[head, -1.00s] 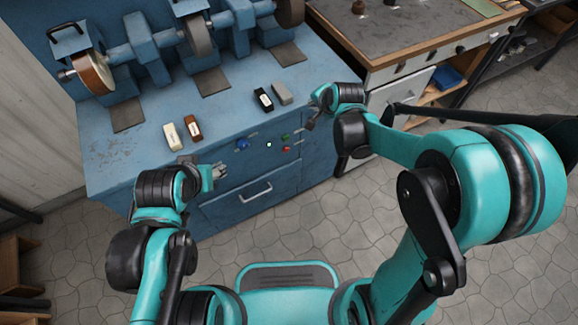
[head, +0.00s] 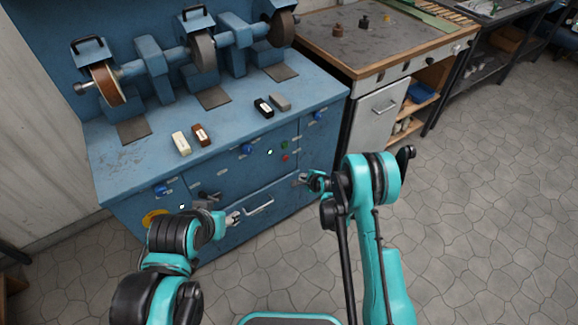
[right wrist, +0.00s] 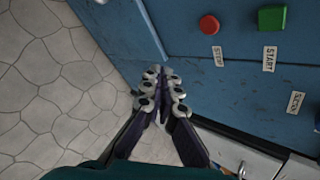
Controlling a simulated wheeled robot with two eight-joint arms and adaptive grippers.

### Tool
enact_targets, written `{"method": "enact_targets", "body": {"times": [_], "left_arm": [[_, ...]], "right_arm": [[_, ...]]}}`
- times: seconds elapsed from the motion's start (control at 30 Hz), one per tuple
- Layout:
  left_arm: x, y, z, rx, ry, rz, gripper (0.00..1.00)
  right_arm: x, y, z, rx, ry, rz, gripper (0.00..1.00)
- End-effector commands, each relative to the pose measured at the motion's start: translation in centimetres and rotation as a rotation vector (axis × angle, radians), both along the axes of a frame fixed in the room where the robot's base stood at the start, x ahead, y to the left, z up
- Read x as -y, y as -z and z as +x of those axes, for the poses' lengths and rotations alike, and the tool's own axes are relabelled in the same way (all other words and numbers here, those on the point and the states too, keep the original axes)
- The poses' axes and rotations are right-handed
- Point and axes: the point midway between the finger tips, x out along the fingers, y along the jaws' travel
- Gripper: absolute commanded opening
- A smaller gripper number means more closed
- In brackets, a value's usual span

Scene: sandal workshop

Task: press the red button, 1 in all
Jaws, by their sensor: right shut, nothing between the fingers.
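The red button (head: 285,158) sits on the front of the blue cabinet, below a green button (head: 284,145). In the right wrist view the red button (right wrist: 208,25) stands out from the panel, beside a STOP label. My right gripper (head: 302,179) is shut and empty, a little below and right of the red button in the head view. In the right wrist view its closed fingertips (right wrist: 158,76) are left of and below the button, apart from it. My left gripper (head: 234,218) is by the cabinet's lower front; its jaws are too small to read.
The blue cabinet (head: 235,133) carries grinding wheels, and several small blocks lie on its top. A drawer handle (head: 259,207) juts out below the buttons. A wooden workbench (head: 355,69) stands to the right. The stone floor (head: 480,210) at right is clear.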

Motion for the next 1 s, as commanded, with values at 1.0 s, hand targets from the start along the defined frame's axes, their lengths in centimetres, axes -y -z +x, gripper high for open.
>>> {"method": "enact_targets", "body": {"times": [1.0], "left_arm": [[0.0,0.0,0.0,0.0,0.0,0.0,0.49]], "right_arm": [[-4.4,0.1,6.0,-0.001,-0.001,-0.001,0.0]]}}
